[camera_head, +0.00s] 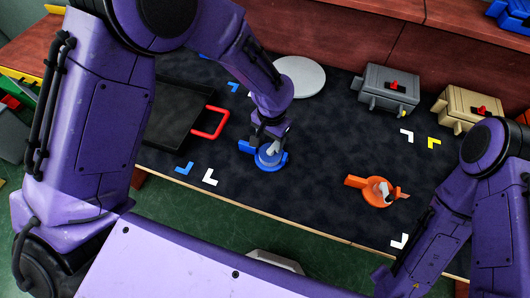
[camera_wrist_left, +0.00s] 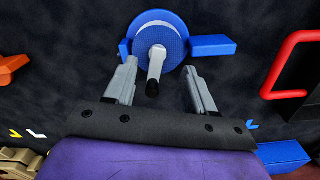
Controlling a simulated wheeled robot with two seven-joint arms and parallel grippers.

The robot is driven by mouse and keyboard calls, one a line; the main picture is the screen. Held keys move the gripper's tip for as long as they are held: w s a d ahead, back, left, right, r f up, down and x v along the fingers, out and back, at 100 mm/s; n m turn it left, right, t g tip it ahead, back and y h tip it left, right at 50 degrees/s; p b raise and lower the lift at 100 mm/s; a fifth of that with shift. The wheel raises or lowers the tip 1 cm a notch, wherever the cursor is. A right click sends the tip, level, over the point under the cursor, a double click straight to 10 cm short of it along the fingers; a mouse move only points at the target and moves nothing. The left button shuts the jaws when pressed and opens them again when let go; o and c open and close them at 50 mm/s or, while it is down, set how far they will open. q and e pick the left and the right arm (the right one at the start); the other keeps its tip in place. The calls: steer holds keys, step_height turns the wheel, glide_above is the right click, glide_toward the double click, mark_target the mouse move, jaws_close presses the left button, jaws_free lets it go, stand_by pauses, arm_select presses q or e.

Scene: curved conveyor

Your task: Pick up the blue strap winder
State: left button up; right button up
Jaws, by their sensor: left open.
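The blue strap winder (camera_head: 276,164) lies on the dark mat near its front edge in the head view. It has a round blue body with a side tab and a grey crank handle. In the left wrist view the winder (camera_wrist_left: 210,45) is straight ahead, with its handle between the fingers. My left gripper (camera_head: 266,143) is directly above the winder, pointing down, and partly hides it. In the wrist view the left gripper (camera_wrist_left: 158,82) is open, with one finger on each side of the handle. The right arm shows at the right, but its gripper is not clearly visible.
An orange winder (camera_head: 375,190) lies to the right on the mat. A black tray with a red handle (camera_head: 210,122) is at the left. A white round plate (camera_head: 300,76), a grey box (camera_head: 388,88) and a beige box (camera_head: 468,108) stand at the back.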

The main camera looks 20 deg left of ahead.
mark_target(270, 151)
arm_select(q)
steer(key=f, duration=0.3)
steer(key=f+p, duration=0.1)
steer(key=f, duration=0.1)
steer(key=shift+s+f, duration=0.1)
steer(key=shift+s, duration=0.25)
steer(key=shift+w+f, duration=0.1)
steer(key=shift+f, duration=0.2)
jaws_close()
steer(key=shift+r, duration=0.1)
